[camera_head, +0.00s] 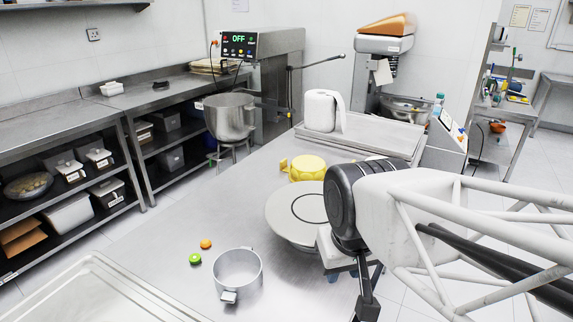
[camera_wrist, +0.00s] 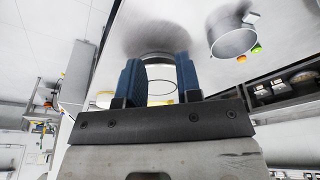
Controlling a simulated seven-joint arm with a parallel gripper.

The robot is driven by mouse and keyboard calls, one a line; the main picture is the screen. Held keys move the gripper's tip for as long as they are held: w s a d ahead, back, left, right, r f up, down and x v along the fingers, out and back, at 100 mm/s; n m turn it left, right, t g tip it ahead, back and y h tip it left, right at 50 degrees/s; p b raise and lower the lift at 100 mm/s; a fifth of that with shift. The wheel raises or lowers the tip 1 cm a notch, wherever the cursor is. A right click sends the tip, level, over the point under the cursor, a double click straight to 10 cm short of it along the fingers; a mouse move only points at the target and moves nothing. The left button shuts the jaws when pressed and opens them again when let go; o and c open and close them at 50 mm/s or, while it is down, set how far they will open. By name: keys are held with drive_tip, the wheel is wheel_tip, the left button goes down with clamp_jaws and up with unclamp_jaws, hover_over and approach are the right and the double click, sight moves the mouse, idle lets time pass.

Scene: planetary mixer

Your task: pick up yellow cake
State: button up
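A round yellow cake-like thing (camera_head: 307,168) with a scalloped edge sits on the steel table behind the round grey turntable (camera_head: 283,215) in the head view. A small yellow piece (camera_head: 284,165) is beside it on the left. My gripper (camera_head: 346,276) is at the right side of the turntable, partly hidden by my arm. In the wrist view, my gripper (camera_wrist: 160,65) has its two blue fingers spread apart. Part of the round turntable shows beyond the gap, and I see nothing held. The yellow thing is not clear in the wrist view.
A steel pot (camera_head: 238,270) stands at the front, with an orange candy (camera_head: 206,244) and a green candy (camera_head: 195,259) beside it. A mixing bowl (camera_head: 229,117) stands further back. The table's left middle is clear.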

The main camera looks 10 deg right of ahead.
drive_tip(key=shift+o, duration=0.7)
drive_tip(key=shift+w+r, duration=0.1)
